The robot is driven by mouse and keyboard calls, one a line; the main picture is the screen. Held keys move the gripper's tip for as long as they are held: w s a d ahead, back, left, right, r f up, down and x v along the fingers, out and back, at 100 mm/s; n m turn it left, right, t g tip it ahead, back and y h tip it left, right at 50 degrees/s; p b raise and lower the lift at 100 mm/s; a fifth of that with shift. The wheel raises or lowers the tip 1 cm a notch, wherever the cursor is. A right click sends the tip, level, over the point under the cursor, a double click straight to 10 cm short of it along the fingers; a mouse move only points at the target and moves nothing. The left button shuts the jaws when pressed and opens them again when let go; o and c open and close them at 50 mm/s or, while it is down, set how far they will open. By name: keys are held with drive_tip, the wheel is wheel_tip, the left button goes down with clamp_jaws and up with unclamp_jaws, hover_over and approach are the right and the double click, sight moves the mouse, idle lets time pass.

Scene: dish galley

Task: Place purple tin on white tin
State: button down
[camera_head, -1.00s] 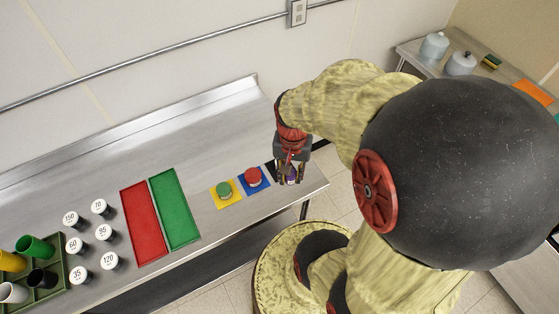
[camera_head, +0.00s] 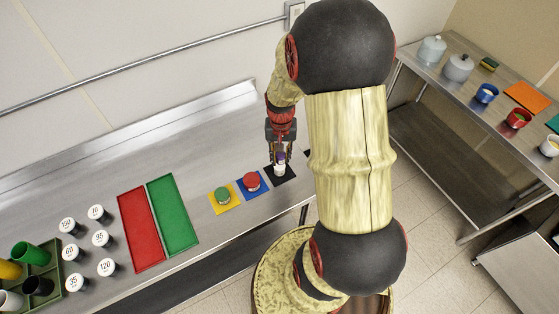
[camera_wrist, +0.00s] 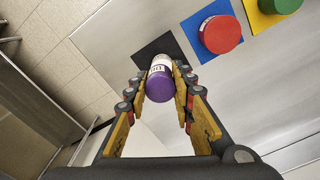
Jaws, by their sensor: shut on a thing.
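My gripper (camera_wrist: 160,82) is shut on the purple tin (camera_wrist: 160,88), its fingers on both sides of it. In the head view my gripper (camera_head: 280,156) is over the black mat (camera_head: 287,175) at the right end of the bench. A white, lettered part (camera_wrist: 159,64) shows beyond the purple in the wrist view. I cannot tell whether it is the purple tin's own label or the white tin beneath it. Contact below is hidden.
A red tin (camera_head: 251,180) stands on a blue mat (camera_head: 263,188), and a green tin (camera_head: 222,194) on a yellow mat (camera_head: 225,207). Red (camera_head: 140,232) and green (camera_head: 173,215) trays and several numbered jars lie left. The bench (camera_head: 205,140) is clear behind the mats.

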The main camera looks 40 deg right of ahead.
sight(279, 161)
drive_tip(key=shift+w+d+f, duration=0.3)
drive_tip(key=shift+w+f, duration=0.25)
drive_tip(key=shift+f, duration=0.2)
drive_tip(key=shift+w+f, duration=0.1)
drive_tip(key=shift+f, duration=1.55)
drive_tip(key=shift+f, duration=0.1)
drive_tip(key=shift+f+b, duration=0.1)
drive_tip(key=shift+b, duration=0.25)
drive_tip(key=c, duration=1.6)
unclamp_jaws()
drive_tip(key=shift+c, duration=0.2)
drive_tip(key=shift+o, duration=0.5)
